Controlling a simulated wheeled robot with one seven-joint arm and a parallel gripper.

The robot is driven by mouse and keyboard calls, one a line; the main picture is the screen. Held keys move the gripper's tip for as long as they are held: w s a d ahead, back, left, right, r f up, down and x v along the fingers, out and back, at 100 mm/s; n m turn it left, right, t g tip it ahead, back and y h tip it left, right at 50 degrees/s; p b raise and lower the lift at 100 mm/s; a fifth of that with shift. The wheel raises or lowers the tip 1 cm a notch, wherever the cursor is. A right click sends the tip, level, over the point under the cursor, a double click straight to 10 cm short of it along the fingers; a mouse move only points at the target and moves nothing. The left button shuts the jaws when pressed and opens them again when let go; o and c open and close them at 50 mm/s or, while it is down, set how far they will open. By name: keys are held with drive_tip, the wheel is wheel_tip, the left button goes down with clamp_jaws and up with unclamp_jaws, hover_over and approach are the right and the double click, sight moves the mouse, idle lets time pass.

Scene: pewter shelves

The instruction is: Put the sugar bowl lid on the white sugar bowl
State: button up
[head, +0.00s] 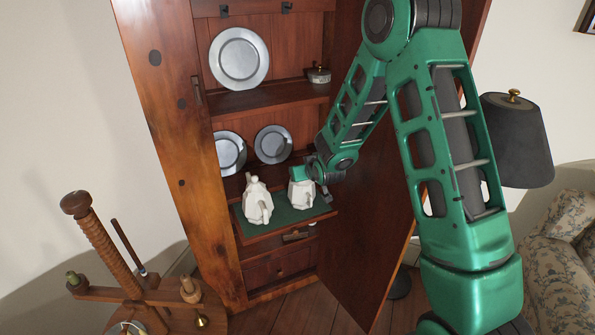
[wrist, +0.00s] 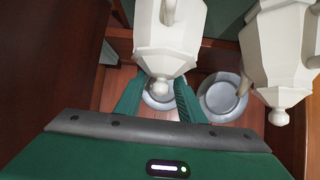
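The white faceted sugar bowl (head: 301,194) stands on the right part of the green mat inside the cabinet. It also shows in the wrist view (wrist: 165,22), with a handle at the top of the picture. The white lid (wrist: 165,62) appears seated on the bowl, its knob toward my wrist camera; I see no clear gap between them. My gripper (head: 310,174) is right above the bowl. In the wrist view its two green fingers (wrist: 160,90) stand apart on either side of the lid's knob, with gaps beside the knob. Contact with the lid's sloping sides is unclear.
A white teapot (head: 257,203) stands close left on the green mat (head: 284,214). Pewter plates (head: 272,144) lean at the back of the shelf, with a larger plate (head: 239,59) and small pewter pot (head: 319,75) above. The open cabinet door (head: 365,215) is at right.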

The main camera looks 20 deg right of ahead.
drive_tip(key=shift+r, duration=0.2)
drive_tip(key=shift+s+r, duration=0.15)
drive_tip(key=v, duration=1.1)
drive_tip(key=shift+s+r, duration=0.2)
drive_tip(key=shift+s, duration=0.1)
